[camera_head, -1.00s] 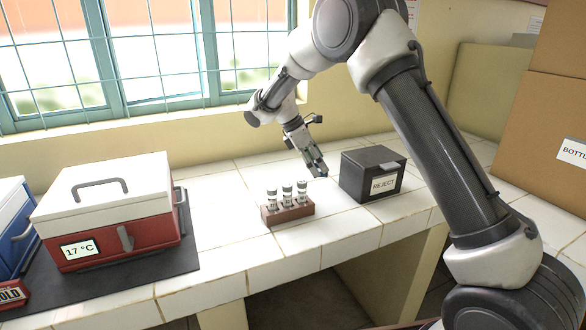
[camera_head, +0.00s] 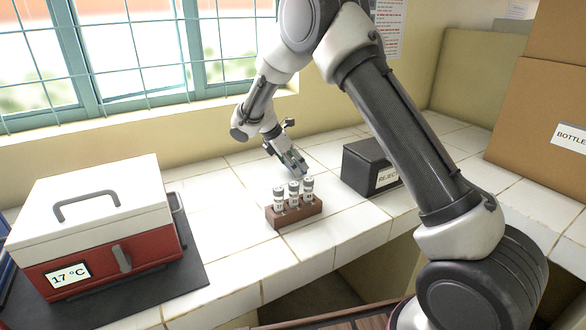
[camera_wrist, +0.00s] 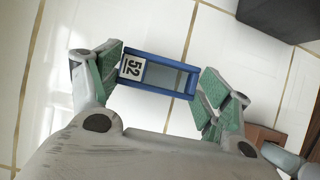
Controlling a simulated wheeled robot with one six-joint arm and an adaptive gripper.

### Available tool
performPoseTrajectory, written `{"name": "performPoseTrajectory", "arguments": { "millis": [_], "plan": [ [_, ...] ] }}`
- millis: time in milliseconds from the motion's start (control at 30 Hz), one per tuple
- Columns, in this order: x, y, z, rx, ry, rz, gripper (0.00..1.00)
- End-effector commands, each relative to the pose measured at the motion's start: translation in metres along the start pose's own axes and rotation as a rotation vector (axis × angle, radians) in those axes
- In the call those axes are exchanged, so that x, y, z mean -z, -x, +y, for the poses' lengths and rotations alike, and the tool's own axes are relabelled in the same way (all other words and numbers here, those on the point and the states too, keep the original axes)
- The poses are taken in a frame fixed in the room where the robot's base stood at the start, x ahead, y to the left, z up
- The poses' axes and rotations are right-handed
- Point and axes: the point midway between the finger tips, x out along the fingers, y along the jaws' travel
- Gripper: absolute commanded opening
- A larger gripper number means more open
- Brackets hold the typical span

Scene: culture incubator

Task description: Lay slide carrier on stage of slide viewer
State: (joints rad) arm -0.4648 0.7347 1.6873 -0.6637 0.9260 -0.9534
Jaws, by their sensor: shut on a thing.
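The slide carrier (camera_wrist: 160,75) is a small blue frame with a grey-green pane and a white label reading 52. In the wrist view it lies between the green pads of my gripper (camera_wrist: 162,82), which is shut on it at its two ends. White tiles show beneath it. In the head view my gripper (camera_head: 292,163) is over the counter, behind the vial rack; the carrier is too small to make out there. I see no slide viewer or stage in either view.
A brown rack (camera_head: 297,215) with three vials stands in front of my gripper. A dark REJECT box (camera_head: 367,165) is to its right. A red and white cooler (camera_head: 100,235) reading 17 °C sits on a dark mat at left. Tiles between are clear.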

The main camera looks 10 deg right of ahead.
Motion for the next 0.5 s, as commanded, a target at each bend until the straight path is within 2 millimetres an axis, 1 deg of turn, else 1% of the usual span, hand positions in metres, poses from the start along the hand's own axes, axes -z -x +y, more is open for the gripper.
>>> {"name": "performPoseTrajectory", "arguments": {
  "millis": [33, 100, 467, 500],
  "plan": [
    [0.004, -0.008, -0.001, 0.003, 0.001, -0.001, 0.56],
    [0.009, -0.016, 0.0, 0.002, 0.0, 0.0, 0.56],
    [0.011, -0.02, 0.0, 0.001, -0.001, 0.0, 0.56],
    [0.011, -0.02, 0.0, 0.0, -0.001, 0.0, 0.81]
  ]
}}
